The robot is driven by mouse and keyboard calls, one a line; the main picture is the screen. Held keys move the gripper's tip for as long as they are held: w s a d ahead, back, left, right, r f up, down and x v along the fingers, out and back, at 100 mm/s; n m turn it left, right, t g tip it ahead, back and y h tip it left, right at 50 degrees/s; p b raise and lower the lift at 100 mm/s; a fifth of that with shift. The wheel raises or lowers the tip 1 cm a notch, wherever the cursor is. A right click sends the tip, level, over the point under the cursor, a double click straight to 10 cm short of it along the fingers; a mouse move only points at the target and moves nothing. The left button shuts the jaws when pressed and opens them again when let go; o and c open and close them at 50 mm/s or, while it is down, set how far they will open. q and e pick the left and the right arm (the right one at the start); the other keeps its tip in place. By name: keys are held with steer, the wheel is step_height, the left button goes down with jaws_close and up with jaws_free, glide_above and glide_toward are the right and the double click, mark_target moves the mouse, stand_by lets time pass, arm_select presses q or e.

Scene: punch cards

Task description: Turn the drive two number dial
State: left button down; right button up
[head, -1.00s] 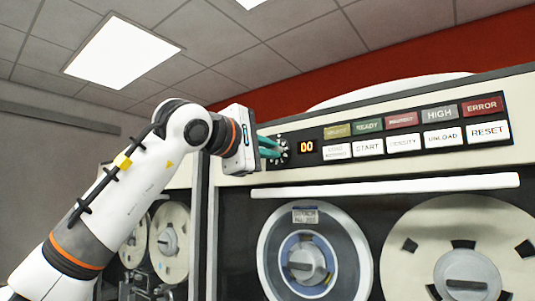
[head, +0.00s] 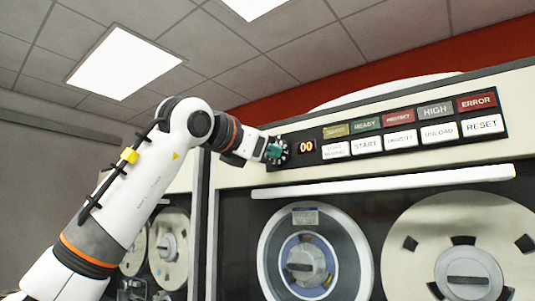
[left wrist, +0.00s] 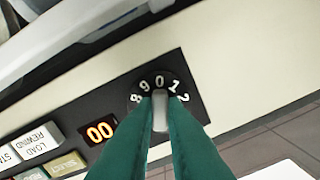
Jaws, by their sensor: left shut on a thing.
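The number dial (head: 278,151) is at the left end of the tape drive's black control panel (head: 318,133). In the left wrist view the dial (left wrist: 141,99) is black with white digits, and 8, 9, 0, 1 and 2 show around its pale grip bar (left wrist: 160,112). My left gripper (head: 272,151) is at the dial, with its green fingers (left wrist: 161,125) shut on the grip bar. The fingers hide the lower part of the dial. The display (head: 306,146) beside it reads 00 in orange. My right gripper is not in view.
Lit-style labelled buttons, such as RESET (head: 482,125) and START (head: 367,145), run to the right of the display. A white ledge (head: 384,181) and tape reels (head: 467,247) are below. Another reel unit (head: 168,247) stands behind my left arm.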

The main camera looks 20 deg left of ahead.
arm_select(q)
steer(key=n+b, duration=0.3)
steer(key=n, duration=0.8)
steer(key=shift+f+n, duration=0.1)
steer(key=shift+n, duration=0.3)
stand_by(0.3)
steer(key=c, duration=1.5)
jaws_free()
steer(key=b+v, duration=0.4)
steer(key=v, duration=0.8)
